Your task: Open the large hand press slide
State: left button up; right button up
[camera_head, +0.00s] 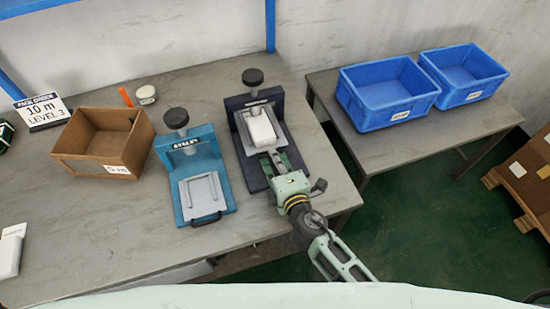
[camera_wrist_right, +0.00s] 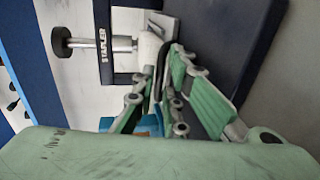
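The larger, dark blue hand press (camera_head: 240,104) stands on the table, with a black knob on top. Its pale grey slide (camera_head: 249,148) sits under the knob, with a white rounded block (camera_head: 262,131) on it. My right gripper (camera_head: 273,158) reaches in from the front, its fingers low at the slide's front edge. In the right wrist view the fingers (camera_wrist_right: 167,58) come close together at their tips, just before the white part and the press frame (camera_wrist_right: 120,42). My left gripper is not in view.
A smaller teal press (camera_head: 222,192) stands close on the left. A brown box (camera_head: 132,150) and a sign (camera_head: 42,111) are further left. Two blue bins (camera_head: 385,116) (camera_head: 474,96) stand on a second table. The table's front left is mostly clear.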

grip_shut()
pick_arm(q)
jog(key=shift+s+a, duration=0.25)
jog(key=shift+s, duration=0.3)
